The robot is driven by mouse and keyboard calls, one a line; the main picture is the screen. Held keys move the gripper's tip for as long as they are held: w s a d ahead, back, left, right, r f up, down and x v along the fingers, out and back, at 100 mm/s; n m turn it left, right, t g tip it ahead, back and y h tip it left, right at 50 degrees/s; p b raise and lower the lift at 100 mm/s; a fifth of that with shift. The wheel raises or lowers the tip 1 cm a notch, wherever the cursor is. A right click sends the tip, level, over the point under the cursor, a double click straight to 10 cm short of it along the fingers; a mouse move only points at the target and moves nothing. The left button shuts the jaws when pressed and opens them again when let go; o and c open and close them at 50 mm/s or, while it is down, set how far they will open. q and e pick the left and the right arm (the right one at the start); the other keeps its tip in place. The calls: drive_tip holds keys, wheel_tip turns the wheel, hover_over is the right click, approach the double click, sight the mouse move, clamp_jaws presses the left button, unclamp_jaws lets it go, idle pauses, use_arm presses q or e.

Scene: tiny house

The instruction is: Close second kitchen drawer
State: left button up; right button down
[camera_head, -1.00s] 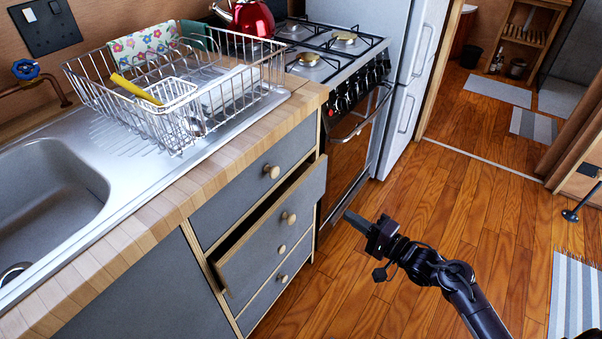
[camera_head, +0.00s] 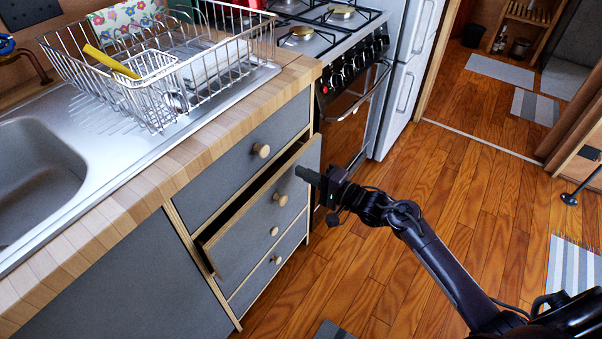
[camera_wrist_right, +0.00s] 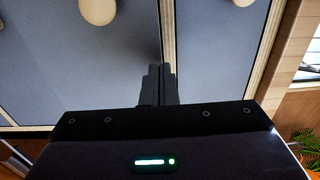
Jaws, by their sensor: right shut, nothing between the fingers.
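The second kitchen drawer (camera_head: 250,225) is pulled partly out of the grey cabinet below the counter. A dark gap shows along its top edge, and its round wooden knob (camera_head: 280,199) faces the room. The top drawer (camera_head: 225,172) above it is shut. My right gripper (camera_head: 304,174) is shut and empty, its fingertips in front of the second drawer's front, near its right end and right of the knob. In the right wrist view, the shut fingers (camera_wrist_right: 160,82) point at grey panels with pale wooden edges. Whether they touch the drawer is unclear. My left gripper is out of view.
A wooden counter (camera_head: 150,178) with a sink (camera_head: 40,185) and a wire dish rack (camera_head: 160,80) runs above the drawers. A stove (camera_head: 350,110) and white fridge (camera_head: 405,80) stand beyond. The wooden floor (camera_head: 430,200) to the right is mostly clear.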

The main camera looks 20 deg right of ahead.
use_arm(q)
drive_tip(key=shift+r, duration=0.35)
use_arm(e)
drive_tip(key=shift+w+a, duration=0.45)
drive_tip(key=shift+w, duration=0.15)
